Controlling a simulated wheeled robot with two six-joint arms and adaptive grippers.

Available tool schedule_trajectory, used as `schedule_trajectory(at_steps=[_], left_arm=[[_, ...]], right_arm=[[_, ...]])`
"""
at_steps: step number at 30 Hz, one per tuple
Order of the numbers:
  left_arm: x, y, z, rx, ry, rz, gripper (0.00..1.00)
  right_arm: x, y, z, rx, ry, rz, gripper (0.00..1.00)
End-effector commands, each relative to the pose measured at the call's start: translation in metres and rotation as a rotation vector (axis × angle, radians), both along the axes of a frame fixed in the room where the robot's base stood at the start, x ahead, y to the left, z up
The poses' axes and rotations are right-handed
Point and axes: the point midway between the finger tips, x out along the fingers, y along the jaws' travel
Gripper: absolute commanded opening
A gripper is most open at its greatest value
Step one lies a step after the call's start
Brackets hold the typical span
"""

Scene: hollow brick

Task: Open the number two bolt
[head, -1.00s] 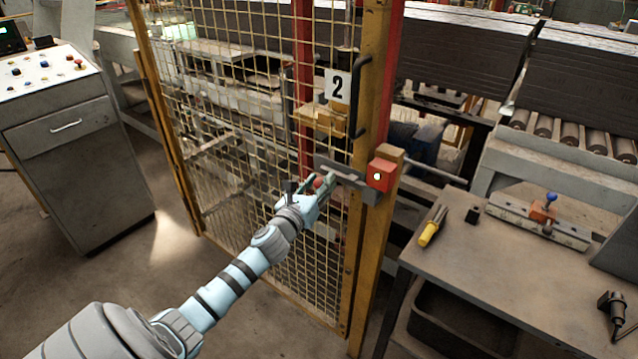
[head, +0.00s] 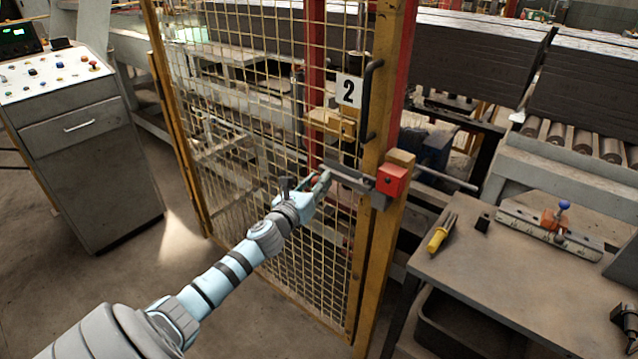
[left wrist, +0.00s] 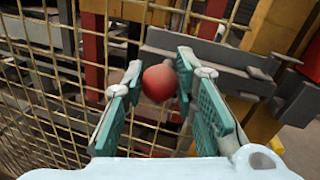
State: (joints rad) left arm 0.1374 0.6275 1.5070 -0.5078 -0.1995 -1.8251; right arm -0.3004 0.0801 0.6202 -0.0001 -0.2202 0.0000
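The number two bolt is a dark grey sliding bar (head: 345,176) on the mesh gate, below the plate marked 2 (head: 349,91). Its red ball knob (left wrist: 158,82) sits between the fingers of my left gripper (left wrist: 158,72) in the left wrist view. The fingers look closed on the knob; contact on its left side is hard to see. In the head view, my left gripper (head: 322,180) is at the bar's left part and mostly hides the knob. A red box (head: 392,180) is on the post beside the bar. My right gripper is not in view.
The yellow mesh gate (head: 250,120) has a black handle (head: 371,100) above the bolt. A bench (head: 500,270) at right holds a yellow-handled tool (head: 438,240) and a clamp fixture. A control cabinet (head: 85,150) stands at left. The floor between cabinet and gate is clear.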

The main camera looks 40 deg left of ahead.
Motion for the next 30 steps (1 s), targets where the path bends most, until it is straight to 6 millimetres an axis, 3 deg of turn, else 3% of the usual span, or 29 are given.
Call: schedule_trajectory(at_steps=[3, 14, 17, 24, 30], left_arm=[[0.0, 0.0, 0.0, 0.0, 0.0, 0.0, 0.46], [-0.007, -0.002, -0.001, 0.003, 0.004, -0.001, 0.46], [-0.026, -0.006, -0.001, 0.004, 0.005, -0.003, 0.46], [-0.09, -0.021, -0.002, 0.008, 0.007, -0.004, 0.46], [-0.117, -0.026, 0.0, 0.001, 0.001, -0.001, 0.46]], right_arm=[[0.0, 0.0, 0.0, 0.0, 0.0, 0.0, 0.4], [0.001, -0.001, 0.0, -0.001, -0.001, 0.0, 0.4], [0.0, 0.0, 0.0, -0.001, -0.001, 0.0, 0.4], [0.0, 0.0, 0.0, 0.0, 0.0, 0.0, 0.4], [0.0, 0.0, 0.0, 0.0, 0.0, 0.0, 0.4]])
